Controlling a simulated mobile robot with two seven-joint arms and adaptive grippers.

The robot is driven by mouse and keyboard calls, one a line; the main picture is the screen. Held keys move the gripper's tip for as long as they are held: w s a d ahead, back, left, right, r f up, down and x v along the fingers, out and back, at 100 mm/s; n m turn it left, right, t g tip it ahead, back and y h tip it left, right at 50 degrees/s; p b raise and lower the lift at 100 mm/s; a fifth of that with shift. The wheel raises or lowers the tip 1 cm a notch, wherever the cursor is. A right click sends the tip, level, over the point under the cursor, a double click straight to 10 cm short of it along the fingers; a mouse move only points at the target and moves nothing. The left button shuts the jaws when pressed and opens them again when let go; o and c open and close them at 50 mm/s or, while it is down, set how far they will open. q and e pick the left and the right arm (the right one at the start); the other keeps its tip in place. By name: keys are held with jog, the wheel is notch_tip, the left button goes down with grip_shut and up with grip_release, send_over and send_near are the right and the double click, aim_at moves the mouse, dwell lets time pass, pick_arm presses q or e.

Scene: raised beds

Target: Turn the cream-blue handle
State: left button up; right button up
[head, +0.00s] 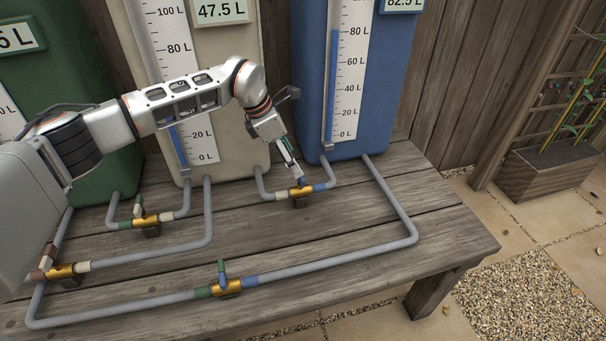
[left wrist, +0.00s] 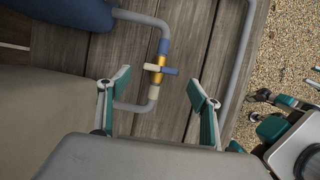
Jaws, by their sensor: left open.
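The cream-blue handle (head: 303,182) sits on a brass valve (head: 300,192) in the pipe between the cream tank and the blue tank. In the left wrist view the handle (left wrist: 168,71) lies across the pipe, its cream end left and blue end right. My left gripper (head: 292,170) is over the valve, pointing down, and partly hides the handle. In the left wrist view its open fingers (left wrist: 159,84) are on either side of the handle's line, with nothing between the pads. A teal-fingered gripper, apparently my right one (left wrist: 275,112), shows at the right edge; its opening is unclear.
The cream tank (head: 232,90), blue tank (head: 378,110) and green tank (head: 85,100) stand along the back of the wooden bench (head: 440,225). Other brass valves sit in nearby pipes: cream-green (head: 146,219), brown-cream (head: 62,271) and green-blue (head: 228,287). The bench's right end is clear.

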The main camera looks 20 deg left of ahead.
aim_at(300, 179)
pick_arm(q)
jog(key=b+x, duration=0.1)
jog(key=x, duration=0.5)
jog(key=shift+s+f, duration=0.1)
jog(key=shift+s, duration=0.05)
jog(key=shift+d+f+b, duration=0.2)
jog(key=shift+f+b, duration=0.2)
jog(key=shift+f, duration=0.05)
jog(key=shift+w+r, duration=0.15)
jog(key=shift+w, duration=0.1)
pick_arm(e)
jog(key=shift+w+a+r+y, duration=0.15)
jog(key=shift+a, duration=0.3)
jog(key=shift+w+a+r+y, duration=0.1)
jog(key=shift+a+y, duration=0.05)
jog(key=shift+a, duration=0.3)
pick_arm(q)
jog(key=shift+c, duration=0.4)
jog(key=c, duration=1)
